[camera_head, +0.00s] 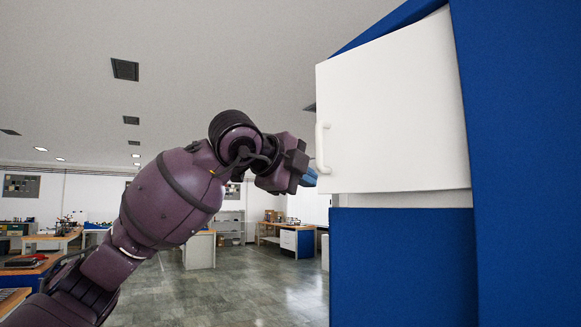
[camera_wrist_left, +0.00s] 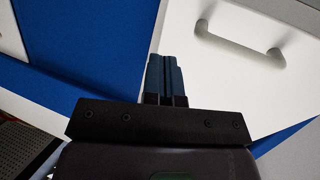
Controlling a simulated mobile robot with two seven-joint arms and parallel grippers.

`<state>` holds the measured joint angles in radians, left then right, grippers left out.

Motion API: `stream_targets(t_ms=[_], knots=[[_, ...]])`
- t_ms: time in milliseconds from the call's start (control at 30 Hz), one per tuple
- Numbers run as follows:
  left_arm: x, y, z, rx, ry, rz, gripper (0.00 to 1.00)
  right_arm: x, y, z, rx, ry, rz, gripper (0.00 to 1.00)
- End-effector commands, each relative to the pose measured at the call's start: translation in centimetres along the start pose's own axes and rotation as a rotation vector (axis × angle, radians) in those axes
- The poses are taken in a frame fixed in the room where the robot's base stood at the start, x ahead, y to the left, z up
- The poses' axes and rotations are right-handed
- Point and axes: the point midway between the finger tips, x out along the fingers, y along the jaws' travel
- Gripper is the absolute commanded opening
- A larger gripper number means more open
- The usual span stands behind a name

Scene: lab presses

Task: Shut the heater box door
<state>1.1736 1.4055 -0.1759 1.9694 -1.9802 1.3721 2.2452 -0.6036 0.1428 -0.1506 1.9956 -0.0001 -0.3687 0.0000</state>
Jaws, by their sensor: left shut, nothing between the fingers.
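The heater box door (camera_head: 395,110) is a white panel with a white bar handle (camera_head: 322,148) near its left edge. It stands ajar, its left edge out from the blue heater box (camera_head: 400,265), with a pale strip showing below it. In the left wrist view the door (camera_wrist_left: 215,85) and its handle (camera_wrist_left: 240,42) lie right of the fingers. My left gripper (camera_head: 309,177) is just left of and below the handle, near the door's left edge. Its fingers (camera_wrist_left: 165,72) are shut and empty. Whether the fingertips touch the door I cannot tell. My right gripper is out of view.
A tall blue panel (camera_head: 520,150) stands at the right of the door. Workbenches (camera_head: 290,238) and shelves (camera_head: 230,225) stand far back. The grey floor (camera_head: 240,285) left of the box is clear.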

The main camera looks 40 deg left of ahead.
Motion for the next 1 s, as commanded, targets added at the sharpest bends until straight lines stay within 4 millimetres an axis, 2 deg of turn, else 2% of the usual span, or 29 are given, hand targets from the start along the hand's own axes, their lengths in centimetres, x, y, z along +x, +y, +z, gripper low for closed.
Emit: stream_targets(t_ms=[200, 400, 600, 1000], knots=[[3.7, -0.2, -0.1, 0.000, 0.001, 0.000, 0.00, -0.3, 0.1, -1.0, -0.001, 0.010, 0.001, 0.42], [6.0, -1.1, -0.1, -0.001, 0.002, -0.001, 0.00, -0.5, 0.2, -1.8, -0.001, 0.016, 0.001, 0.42], [7.1, -1.2, 0.0, 0.001, 0.000, 0.000, 0.00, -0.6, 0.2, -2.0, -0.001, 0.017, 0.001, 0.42], [7.3, -1.2, 0.0, 0.003, 0.007, 0.002, 0.00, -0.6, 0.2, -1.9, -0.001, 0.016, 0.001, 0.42]])
